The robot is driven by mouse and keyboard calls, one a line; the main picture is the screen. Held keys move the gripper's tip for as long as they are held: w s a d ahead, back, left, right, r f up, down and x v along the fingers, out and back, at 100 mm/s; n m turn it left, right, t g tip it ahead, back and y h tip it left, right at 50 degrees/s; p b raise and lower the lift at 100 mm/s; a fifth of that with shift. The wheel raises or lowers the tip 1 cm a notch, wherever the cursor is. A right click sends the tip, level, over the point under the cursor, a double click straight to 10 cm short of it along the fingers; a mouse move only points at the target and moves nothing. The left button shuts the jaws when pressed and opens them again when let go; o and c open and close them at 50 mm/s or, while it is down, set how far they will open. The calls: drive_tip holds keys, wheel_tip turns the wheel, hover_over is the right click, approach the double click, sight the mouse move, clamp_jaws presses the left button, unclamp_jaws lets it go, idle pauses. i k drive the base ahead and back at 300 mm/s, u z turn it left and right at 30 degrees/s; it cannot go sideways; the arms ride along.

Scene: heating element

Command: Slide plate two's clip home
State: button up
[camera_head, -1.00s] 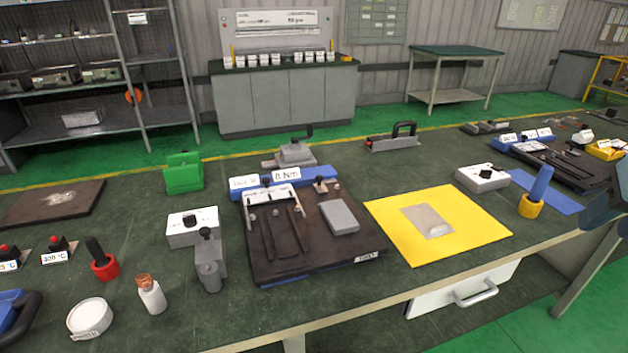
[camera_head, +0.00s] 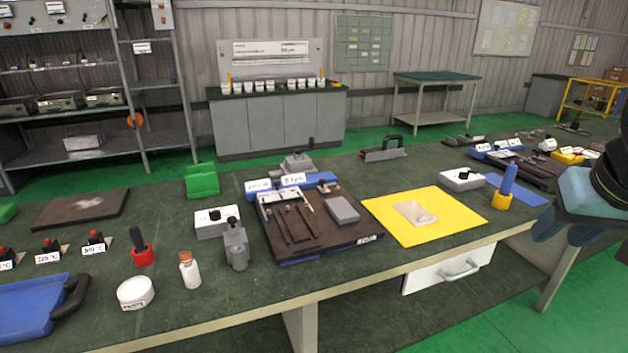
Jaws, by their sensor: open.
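A dark plate (camera_head: 335,232) on a blue base lies mid-bench, with thin dark strips, a grey block (camera_head: 343,210) and small pale fittings on it. Its front label is too small to read. A second dark plate assembly (camera_head: 538,174) with a blue base stands at the far right of the bench, small and partly hidden by my arm. I cannot tell which is plate two, and no clip can be made out clearly. My gripper (camera_head: 562,228) is at the right edge, open and partly cut off by the frame. It is apart from both plates.
A yellow mat (camera_head: 452,228) with a grey sheet lies right of the middle plate. A blue-handled tool in a yellow holder (camera_head: 502,199) stands near my gripper. A bottle (camera_head: 190,272), a white round tub (camera_head: 135,293) and a grey post (camera_head: 236,248) stand front left.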

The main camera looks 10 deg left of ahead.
sight(323, 188)
drive_tip(key=u, duration=0.2)
drive_tip(key=i, duration=1)
drive_tip(key=z, duration=0.1)
